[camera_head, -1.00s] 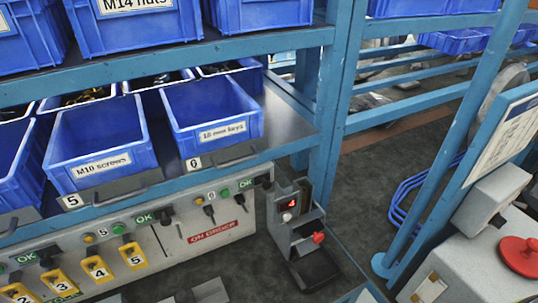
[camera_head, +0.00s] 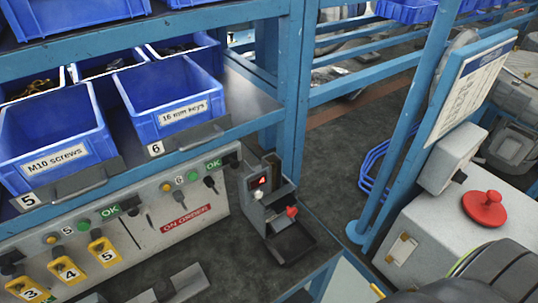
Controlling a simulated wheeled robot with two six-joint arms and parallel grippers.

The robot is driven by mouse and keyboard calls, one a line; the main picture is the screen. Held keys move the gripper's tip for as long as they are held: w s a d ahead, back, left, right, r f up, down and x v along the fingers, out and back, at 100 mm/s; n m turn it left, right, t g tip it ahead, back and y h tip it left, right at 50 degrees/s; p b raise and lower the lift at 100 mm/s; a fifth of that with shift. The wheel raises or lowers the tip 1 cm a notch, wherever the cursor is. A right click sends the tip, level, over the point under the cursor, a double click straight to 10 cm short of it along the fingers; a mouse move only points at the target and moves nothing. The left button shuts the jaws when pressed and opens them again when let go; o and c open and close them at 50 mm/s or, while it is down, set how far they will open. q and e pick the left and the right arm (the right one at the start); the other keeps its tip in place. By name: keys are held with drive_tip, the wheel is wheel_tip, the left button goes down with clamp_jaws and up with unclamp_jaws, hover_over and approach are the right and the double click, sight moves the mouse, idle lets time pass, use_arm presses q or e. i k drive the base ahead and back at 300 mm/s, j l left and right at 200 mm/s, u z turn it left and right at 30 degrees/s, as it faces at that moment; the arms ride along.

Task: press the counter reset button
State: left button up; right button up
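A whitish round knob or button (camera_head: 258,195) sits just below the display. A red knob (camera_head: 292,211) sticks out at the box's right side, above a dark open tray. I cannot tell from the picture which of these is the reset button. Nothing touches the box. Neither of my grippers is in view.
Blue bins, one marked M10 screws (camera_head: 55,150), fill the rack at left, above a grey panel (camera_head: 170,215) with yellow numbered tags. A grey machine with a red mushroom button (camera_head: 484,208) stands at right. Dark floor (camera_head: 330,190) lies between.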

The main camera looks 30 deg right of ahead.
sight(258, 194)
drive_tip(key=k+l, duration=0.2)
drive_tip(key=k, duration=0.2)
drive_tip(key=k+l+u, duration=0.1)
drive_tip(key=k, duration=0.3)
drive_tip(key=k+l, duration=0.15)
drive_tip(key=l, duration=0.25)
drive_tip(key=k+l+u, duration=0.1)
drive_tip(key=l, duration=0.3)
drive_tip(key=k+l, duration=0.2)
drive_tip(key=l, duration=0.2)
drive_tip(key=k+l, duration=0.2)
drive_tip(key=l, duration=0.2)
drive_tip(key=u, duration=0.05)
